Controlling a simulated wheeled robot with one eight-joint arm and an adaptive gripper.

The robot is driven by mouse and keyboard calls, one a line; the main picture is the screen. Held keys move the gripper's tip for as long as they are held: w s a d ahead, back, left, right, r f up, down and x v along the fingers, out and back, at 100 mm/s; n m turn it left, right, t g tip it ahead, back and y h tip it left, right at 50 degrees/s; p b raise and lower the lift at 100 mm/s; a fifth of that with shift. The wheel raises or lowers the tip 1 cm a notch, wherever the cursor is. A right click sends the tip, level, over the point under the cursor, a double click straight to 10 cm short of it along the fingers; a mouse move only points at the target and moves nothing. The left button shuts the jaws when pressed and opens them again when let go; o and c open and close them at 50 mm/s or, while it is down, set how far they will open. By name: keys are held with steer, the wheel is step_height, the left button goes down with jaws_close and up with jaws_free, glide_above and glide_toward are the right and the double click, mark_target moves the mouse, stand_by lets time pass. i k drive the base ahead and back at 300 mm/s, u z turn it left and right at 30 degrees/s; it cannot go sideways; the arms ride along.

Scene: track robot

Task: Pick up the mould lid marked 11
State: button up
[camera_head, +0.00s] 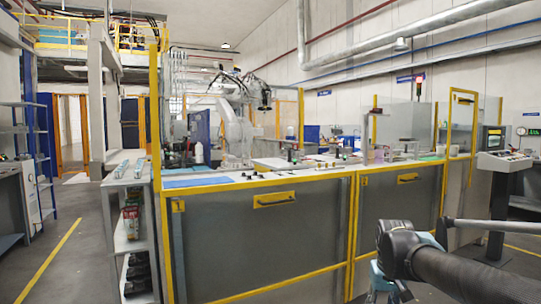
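I cannot make out a mould lid marked 11, as the items on the long bench are too small to read. The bench (260,232) has grey panels and yellow frames, and its top carries several small dark and pale items. Flat blue sheets (197,181) lie at its left end, and a pale flat block (271,164) lies near the middle. My arm comes in at the lower right, in front of the bench. Its end drops out of the bottom of the picture, and my gripper does not show.
A grey shelf rack (131,215) with boxes and dark items stands at the bench's left end. A white robot arm (235,125) stands behind the bench. A control console (497,165) stands at the right. Open floor (85,245) lies at the left, with a yellow line.

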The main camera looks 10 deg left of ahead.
mark_target(302, 151)
steer(key=u, duration=0.1)
steer(key=i, duration=1)
steer(key=z, duration=0.05)
